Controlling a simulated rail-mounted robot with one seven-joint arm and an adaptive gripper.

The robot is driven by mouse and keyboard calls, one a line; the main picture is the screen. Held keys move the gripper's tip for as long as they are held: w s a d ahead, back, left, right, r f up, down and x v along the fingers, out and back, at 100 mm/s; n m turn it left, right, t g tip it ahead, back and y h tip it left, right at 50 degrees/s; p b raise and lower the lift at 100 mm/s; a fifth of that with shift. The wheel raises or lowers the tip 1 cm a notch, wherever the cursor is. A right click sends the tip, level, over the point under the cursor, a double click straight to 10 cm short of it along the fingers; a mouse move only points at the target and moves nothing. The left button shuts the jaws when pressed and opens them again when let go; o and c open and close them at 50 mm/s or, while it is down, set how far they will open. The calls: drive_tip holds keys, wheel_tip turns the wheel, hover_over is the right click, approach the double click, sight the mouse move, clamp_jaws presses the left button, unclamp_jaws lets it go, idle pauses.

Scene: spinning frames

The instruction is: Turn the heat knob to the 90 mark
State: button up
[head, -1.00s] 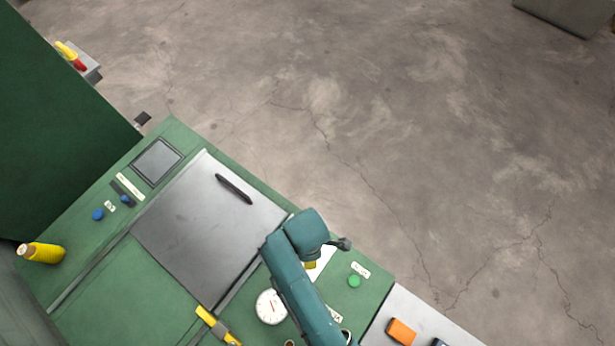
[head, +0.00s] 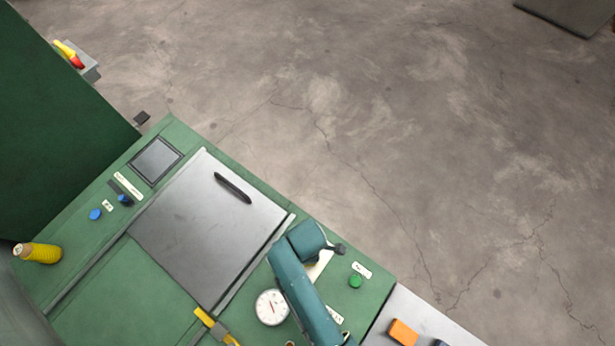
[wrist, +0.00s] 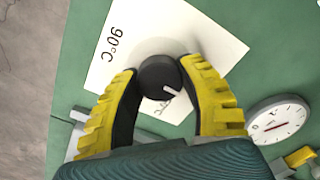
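The black heat knob (wrist: 158,77) sits on a white card (wrist: 205,35) in the wrist view. Its white pointer line faces the lower right. The "90°C" mark (wrist: 115,42) is printed on the card at upper left, away from the pointer. Another mark (wrist: 167,105) below the knob is partly covered and hard to read. My gripper (wrist: 159,72) has its yellow fingers on either side of the knob, with the dark pads seeming to touch it. In the head view my arm hides the knob and the fingers; part of the card (head: 322,265) shows.
A round white dial gauge (head: 271,307) is close beside my arm, also in the wrist view (wrist: 278,122). A green button (head: 355,281) lies to the right. A metal cover with a black handle (head: 233,187) lies left. An orange object (head: 403,332) is at lower right.

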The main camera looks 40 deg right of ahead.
drive_tip(key=c, duration=0.4)
